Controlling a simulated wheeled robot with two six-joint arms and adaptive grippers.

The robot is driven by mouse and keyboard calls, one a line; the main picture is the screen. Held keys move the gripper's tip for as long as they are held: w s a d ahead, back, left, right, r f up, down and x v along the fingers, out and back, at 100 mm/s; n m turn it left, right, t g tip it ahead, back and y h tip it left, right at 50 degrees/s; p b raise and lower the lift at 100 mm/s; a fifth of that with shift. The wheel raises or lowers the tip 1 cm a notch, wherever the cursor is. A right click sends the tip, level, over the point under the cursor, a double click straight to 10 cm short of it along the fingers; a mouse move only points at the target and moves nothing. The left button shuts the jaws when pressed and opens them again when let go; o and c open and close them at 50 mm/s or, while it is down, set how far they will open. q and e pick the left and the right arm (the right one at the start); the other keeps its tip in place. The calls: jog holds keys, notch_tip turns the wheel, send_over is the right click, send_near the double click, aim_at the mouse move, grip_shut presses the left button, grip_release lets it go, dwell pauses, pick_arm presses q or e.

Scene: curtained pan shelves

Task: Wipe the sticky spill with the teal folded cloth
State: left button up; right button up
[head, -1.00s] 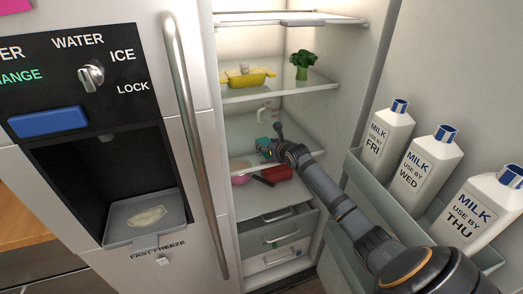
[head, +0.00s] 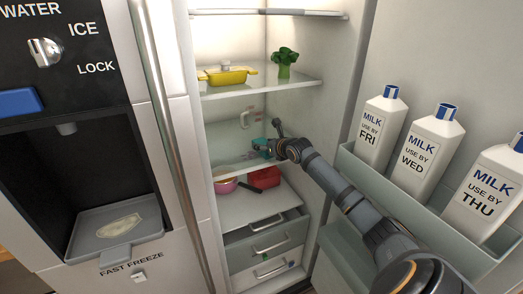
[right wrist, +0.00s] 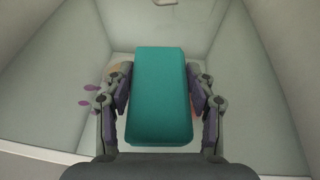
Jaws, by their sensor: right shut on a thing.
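The teal folded cloth (right wrist: 161,95) fills the middle of the right wrist view, clamped between both fingers. My right gripper (head: 268,149) is shut on it, inside the open fridge at the middle glass shelf (head: 232,162). I cannot tell whether the cloth touches the shelf. A pale cream, shiny patch that looks like a spill (head: 120,226) lies on the grey dispenser tray (head: 88,242) in the left door, well away from the cloth. Whatever lies under the cloth is hidden. My left gripper is not in view.
A yellow dish (head: 228,76) and broccoli (head: 284,62) stand on the shelf above. A pink bowl (head: 226,187) and red container (head: 264,179) sit below. Milk bottles (head: 427,138) fill the right door rack beside my arm. A vertical door handle (head: 172,140) stands left of the opening.

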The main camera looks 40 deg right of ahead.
aim_at(236, 158)
jog(key=shift+w+a+p, duration=0.2)
jog(key=shift+a+p, duration=0.05)
jog(key=shift+a, duration=0.5)
jog(key=shift+w+a+p, duration=0.15)
jog(key=shift+a+p, duration=0.05)
jog(key=shift+a, duration=0.5)
jog(key=shift+w+a+f+p, duration=0.1)
jog(key=shift+w+a+p, duration=0.1)
jog(key=shift+a, duration=0.6)
jog(key=shift+w+a+p, duration=0.15)
jog(key=shift+a, duration=0.6)
jog(key=shift+w+a+f+p, duration=0.1)
jog(key=shift+w+a+p, duration=0.1)
jog(key=shift+a, duration=0.6)
jog(key=shift+w+a+r+p, duration=0.1)
jog(key=shift+w+a+p, duration=0.1)
jog(key=shift+a, duration=0.45)
jog(key=shift+w+a+p, duration=0.1)
jog(key=shift+a+p, duration=0.15)
jog(key=shift+a, duration=0.35)
jog(key=shift+w+a+r+p, duration=0.1)
jog(key=shift+w+a+p, duration=0.1)
jog(key=shift+a, duration=0.45)
